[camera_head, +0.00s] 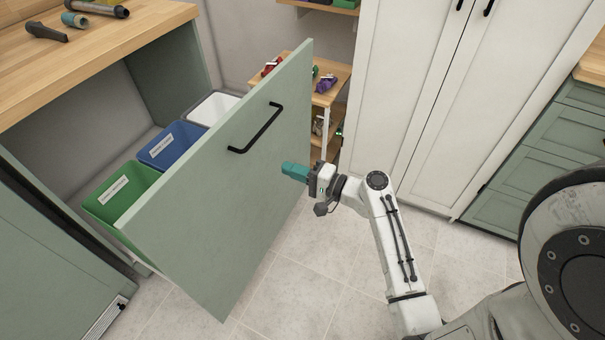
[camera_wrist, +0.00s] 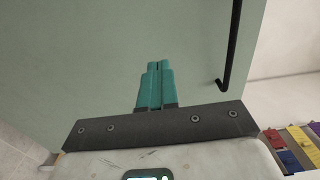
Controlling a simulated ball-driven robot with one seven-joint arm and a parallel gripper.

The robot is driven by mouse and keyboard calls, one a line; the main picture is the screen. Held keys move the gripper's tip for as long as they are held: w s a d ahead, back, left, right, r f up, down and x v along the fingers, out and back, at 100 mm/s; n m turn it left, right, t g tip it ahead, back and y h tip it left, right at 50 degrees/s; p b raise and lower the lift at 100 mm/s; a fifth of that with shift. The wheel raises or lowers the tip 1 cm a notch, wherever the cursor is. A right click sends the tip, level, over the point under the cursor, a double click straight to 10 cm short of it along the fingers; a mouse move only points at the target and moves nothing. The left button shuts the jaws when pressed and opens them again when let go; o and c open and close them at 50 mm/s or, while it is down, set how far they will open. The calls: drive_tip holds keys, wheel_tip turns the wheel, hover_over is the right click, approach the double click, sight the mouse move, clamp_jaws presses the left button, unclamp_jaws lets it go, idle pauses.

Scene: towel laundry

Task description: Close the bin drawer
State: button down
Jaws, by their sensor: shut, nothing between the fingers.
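The bin drawer (camera_head: 215,210) stands pulled out from under the wooden counter, with a flat sage-green front and a black bar handle (camera_head: 256,128). Behind the front are a green bin (camera_head: 112,195), a blue bin (camera_head: 168,146) and a white bin (camera_head: 212,106). My gripper (camera_head: 288,170) has teal fingers, shut and empty, in front of the right part of the drawer front, below and right of the handle. In the wrist view my shut fingers (camera_wrist: 156,72) point at the green front, with the handle (camera_wrist: 231,50) to their right. I cannot tell if the fingertips touch the front.
A wooden shelf cart (camera_head: 330,92) with small colourful items stands behind the drawer's right edge. Tall white cabinets (camera_head: 420,90) stand at the back. Dark tools (camera_head: 47,32) lie on the counter (camera_head: 110,50). The tiled floor (camera_head: 300,290) before the drawer is clear.

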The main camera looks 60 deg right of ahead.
sight(255, 156)
drive_tip(key=w, duration=0.8)
drive_tip(key=shift+w+a, duration=0.15)
drive_tip(key=shift+w, duration=0.15)
